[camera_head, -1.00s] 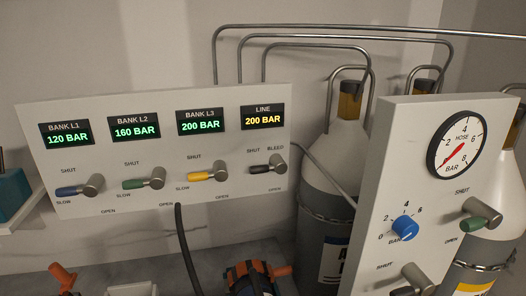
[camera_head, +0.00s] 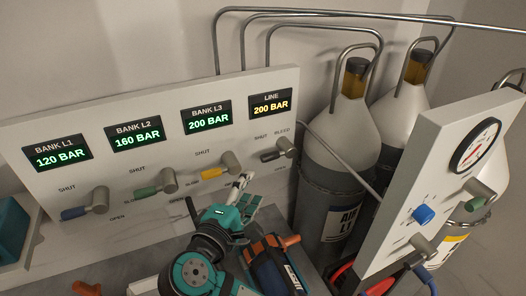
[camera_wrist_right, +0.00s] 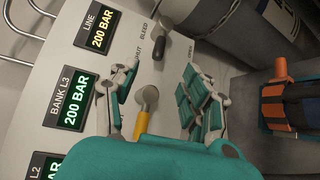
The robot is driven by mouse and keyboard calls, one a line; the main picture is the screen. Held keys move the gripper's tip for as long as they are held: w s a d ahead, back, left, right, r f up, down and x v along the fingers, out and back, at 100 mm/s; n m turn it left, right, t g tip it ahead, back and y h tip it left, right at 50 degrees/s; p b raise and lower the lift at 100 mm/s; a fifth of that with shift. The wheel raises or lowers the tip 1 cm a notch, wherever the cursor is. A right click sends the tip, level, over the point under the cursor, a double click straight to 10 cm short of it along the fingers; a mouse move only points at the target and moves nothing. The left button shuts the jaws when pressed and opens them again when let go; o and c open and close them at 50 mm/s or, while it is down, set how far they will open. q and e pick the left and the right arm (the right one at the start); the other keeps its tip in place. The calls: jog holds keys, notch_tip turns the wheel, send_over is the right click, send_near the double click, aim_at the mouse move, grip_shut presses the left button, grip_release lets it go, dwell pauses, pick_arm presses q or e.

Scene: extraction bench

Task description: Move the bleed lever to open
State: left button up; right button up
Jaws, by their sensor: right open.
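The bleed lever (camera_head: 270,156) is a short black handle on a grey metal hub, under the LINE display on the pale panel (camera_head: 60,118). Its handle points left from the hub; SHUT and BLEED are printed above it and OPEN below. My right gripper (camera_head: 248,191) is teal and open, below the lever and apart from it. In the right wrist view, the black lever (camera_wrist_right: 159,47) shows beyond the gap between the open fingers (camera_wrist_right: 160,76), which hold nothing. My left gripper is out of view.
The yellow lever (camera_head: 211,173) of Bank L3 is close to the right gripper's left; green (camera_head: 147,191) and blue (camera_head: 75,213) levers are farther left. Gas cylinders (camera_head: 337,150) stand at the right. A second panel (camera_head: 405,185) and an orange-and-black device (camera_head: 275,262) are nearby.

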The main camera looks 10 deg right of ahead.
aim_at(268, 160)
jog(key=p+x, duration=0.4)
jog(key=x, duration=0.9)
jog(key=shift+w+a, duration=0.15)
jog(key=shift+w, duration=0.1)
jog(key=shift+w+d+f, duration=0.1)
jog(key=shift+w+d, duration=0.1)
jog(key=shift+w, duration=0.2)
jog(key=c, duration=0.7)
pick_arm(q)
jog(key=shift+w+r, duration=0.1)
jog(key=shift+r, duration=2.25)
pick_arm(e)
grip_shut()
